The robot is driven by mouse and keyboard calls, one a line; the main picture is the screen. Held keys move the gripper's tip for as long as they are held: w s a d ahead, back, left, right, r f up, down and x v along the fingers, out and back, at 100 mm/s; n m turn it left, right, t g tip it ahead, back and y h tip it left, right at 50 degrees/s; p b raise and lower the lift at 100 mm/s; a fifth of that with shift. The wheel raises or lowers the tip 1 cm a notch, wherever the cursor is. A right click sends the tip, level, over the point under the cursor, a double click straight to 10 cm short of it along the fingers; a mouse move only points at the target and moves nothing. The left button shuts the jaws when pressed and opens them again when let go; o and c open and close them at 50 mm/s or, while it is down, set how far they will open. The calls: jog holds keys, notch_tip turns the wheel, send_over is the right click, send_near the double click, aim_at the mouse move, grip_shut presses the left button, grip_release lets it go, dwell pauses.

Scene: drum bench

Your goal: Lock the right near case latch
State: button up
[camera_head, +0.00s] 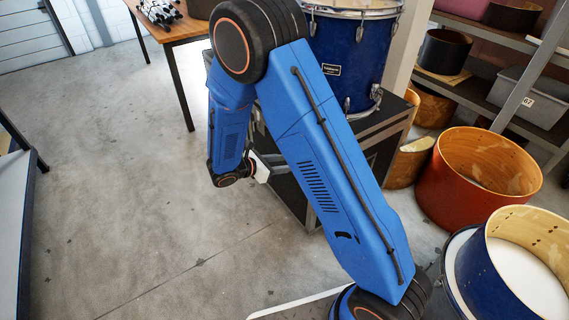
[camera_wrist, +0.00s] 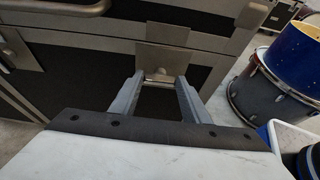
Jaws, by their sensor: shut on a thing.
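The black case with grey metal edging (camera_wrist: 85,68) fills the upper part of the wrist view. A latch (camera_wrist: 163,57) with a square grey plate sits across the seam on its near face, at the middle of that view. My gripper (camera_wrist: 158,80) reaches the lower part of this latch, its two grey fingers on either side of a small metal piece, shut on it. A second latch (camera_wrist: 14,52) shows at the left edge. In the head view the case (camera_head: 287,192) is mostly behind my arm, and my gripper (camera_head: 272,162) is at its near side, fingertips unclear.
A blue drum (camera_head: 350,55) stands on the case.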

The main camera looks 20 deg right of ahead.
jog(key=shift+w+a+f+n+g+h, duration=0.1)
jog(key=shift+w+f+n+g+h, duration=0.2)
jog(key=shift+n+g+h, duration=1.25)
jog(key=shift+w+a+f+n+g+h, duration=0.15)
jog(key=shift+w+f+n+g, duration=0.15)
jog(key=shift+n, duration=2.5)
jog(key=shift+w+a+f+n+g+h, duration=0.1)
jog(key=shift+w+f+n+g+h, duration=0.2)
jog(key=shift+n+g+h, duration=1.2)
jog(key=shift+n+t+y, duration=0.65)
jog(key=shift+n+y, duration=0.05)
jog(key=shift+n, duration=0.05)
jog(key=o, duration=1)
jog(key=shift+o, duration=0.2)
